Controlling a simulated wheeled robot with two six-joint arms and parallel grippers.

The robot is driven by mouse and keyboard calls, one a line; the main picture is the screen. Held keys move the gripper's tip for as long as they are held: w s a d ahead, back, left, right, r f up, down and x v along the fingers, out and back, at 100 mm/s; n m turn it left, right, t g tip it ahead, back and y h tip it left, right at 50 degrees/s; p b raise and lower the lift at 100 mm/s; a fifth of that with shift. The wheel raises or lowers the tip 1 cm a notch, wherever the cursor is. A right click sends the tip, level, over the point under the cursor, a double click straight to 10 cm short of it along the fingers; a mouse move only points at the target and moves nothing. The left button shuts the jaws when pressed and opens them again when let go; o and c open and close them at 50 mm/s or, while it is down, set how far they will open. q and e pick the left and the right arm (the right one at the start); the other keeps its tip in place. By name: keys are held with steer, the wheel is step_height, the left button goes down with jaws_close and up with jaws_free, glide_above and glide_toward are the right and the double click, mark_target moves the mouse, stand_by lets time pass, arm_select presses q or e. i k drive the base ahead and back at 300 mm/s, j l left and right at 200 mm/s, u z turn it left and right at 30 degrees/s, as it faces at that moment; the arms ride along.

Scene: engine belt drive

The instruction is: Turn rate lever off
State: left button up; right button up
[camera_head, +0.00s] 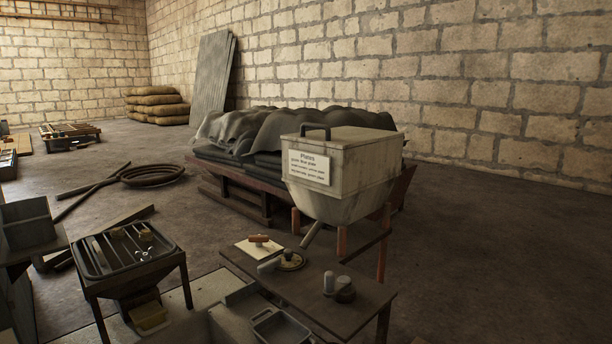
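No lever marked as the rate lever can be made out. A small lever-like part with an orange-red handle (258,239) sits on a pale plate on the low wooden table (335,298). Beside it is a round brass-coloured disc (291,261) with a light grey cylindrical piece (269,265) at its left. I cannot tell whether any of these is the lever or how it is set. Neither of my grippers shows in the head view.
A bin labelled "Plates" (345,166) stands behind the table, its spout pointing down toward it. A dark slatted stand (95,275) is at left, with a yellow box below. A hose coil (152,174) lies on the floor. Floor at right is clear.

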mark_target(258, 240)
steer(key=i+j, duration=0.15)
steer(key=j, duration=0.25)
steer(key=i+j, duration=0.1)
steer(key=j, duration=0.3)
steer(key=j+z, duration=0.35)
steer(key=i+j+z, duration=0.1)
steer(key=z, duration=0.25)
steer(key=j+z, duration=0.35)
